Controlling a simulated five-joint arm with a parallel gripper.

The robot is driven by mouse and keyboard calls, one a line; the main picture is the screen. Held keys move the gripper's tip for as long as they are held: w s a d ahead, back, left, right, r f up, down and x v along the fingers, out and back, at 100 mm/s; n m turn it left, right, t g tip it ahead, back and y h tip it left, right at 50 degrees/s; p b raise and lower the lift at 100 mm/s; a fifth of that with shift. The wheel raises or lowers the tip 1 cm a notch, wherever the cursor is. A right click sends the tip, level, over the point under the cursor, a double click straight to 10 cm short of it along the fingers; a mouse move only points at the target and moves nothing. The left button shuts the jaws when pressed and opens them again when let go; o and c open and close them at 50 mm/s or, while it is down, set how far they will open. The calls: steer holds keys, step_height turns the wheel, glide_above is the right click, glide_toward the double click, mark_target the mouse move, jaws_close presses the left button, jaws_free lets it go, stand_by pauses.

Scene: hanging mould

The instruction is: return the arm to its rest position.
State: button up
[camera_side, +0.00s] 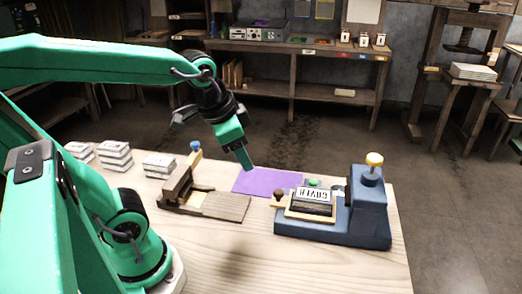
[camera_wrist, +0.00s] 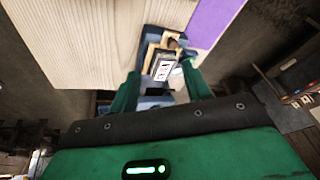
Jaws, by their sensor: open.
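My green arm reaches over the table from the left in the side view. My gripper (camera_side: 242,158) hangs in the air with its jaw pointing down, above and left of the purple sheet (camera_side: 268,181). In the wrist view my gripper (camera_wrist: 160,92) has its two green fingers spread apart, with nothing held between them. Beyond the fingers is the blue press (camera_wrist: 153,36), with a lettered block (camera_wrist: 162,69) in its wooden frame. In the side view the blue press (camera_side: 372,215) stands on the right, and its block (camera_side: 312,199) shows inverted letters.
A wooden fixture (camera_side: 225,206) with a blue knob stands left of the purple sheet. Several white stacks (camera_side: 115,156) sit at the table's back left. The pale tabletop (camera_side: 300,268) is clear in front. Shelves and a workbench (camera_side: 300,51) stand across the floor behind.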

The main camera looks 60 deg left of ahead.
steer(key=shift+s+d+r+n+t, duration=0.1)
steer(key=shift+s+n+t, duration=0.2)
steer(key=shift+s+n, duration=0.55)
steer(key=shift+s+d+r+n+t, duration=0.1)
steer(key=shift+s+n+t, duration=0.2)
steer(key=shift+s+n, duration=0.5)
